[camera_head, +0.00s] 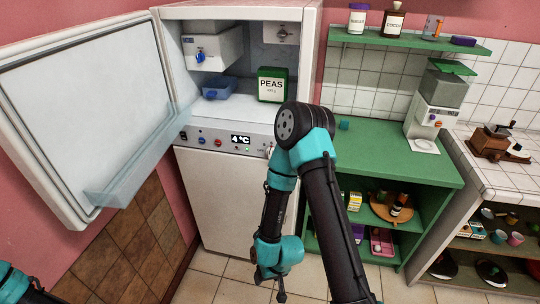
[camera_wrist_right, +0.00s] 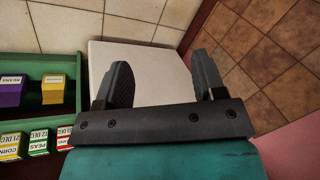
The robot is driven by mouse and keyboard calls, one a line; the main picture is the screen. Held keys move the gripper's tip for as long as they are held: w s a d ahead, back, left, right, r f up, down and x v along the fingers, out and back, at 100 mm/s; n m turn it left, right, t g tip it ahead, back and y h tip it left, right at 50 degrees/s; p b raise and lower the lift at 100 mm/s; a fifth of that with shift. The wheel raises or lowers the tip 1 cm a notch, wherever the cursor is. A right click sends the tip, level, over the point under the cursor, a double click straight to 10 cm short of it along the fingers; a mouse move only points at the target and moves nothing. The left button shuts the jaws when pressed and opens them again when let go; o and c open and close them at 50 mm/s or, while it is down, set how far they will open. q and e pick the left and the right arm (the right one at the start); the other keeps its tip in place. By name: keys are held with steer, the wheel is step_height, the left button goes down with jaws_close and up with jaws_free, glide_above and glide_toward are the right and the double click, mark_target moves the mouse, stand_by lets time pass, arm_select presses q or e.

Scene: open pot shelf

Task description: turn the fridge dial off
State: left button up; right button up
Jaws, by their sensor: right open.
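The fridge (camera_head: 215,185) stands with its upper door open to the left. Its control strip (camera_head: 188,129) runs below the open compartment, with a lit 4 °C display (camera_head: 241,139) and small blue and red knobs. A pale dial (camera_head: 268,150) at the strip's right end is mostly hidden behind my right arm, so its setting cannot be read. My right gripper (camera_head: 269,284) hangs low in front of the fridge, below the strip. In the right wrist view the gripper (camera_wrist_right: 162,84) is open and empty. My left gripper is outside the views.
The open fridge door (camera_head: 85,110) fills the left side. A peas box (camera_head: 272,85) and blue tray (camera_head: 219,88) sit inside the fridge. A green shelf (camera_head: 390,152) stands right of the fridge. Tiled floor (camera_head: 215,275) below is clear.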

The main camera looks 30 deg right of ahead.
mark_target(270, 154)
steer(key=w+d+r+m+t+h, duration=0.3)
steer(key=w+r+t+h, duration=0.45)
steer(key=w+r, duration=0.65)
step_height(270, 154, up, 14)
steer(key=d+m+t+h, duration=0.2)
steer(key=m+t+h, duration=0.1)
steer(key=h, duration=0.5)
steer(key=shift+w+m+t, duration=0.25)
steer(key=shift+m+t, duration=0.05)
steer(key=shift+t, duration=0.05)
steer(key=x, duration=1.7)
steer(key=shift+w+d+r, duration=0.1)
steer(key=shift+d, duration=0.1)
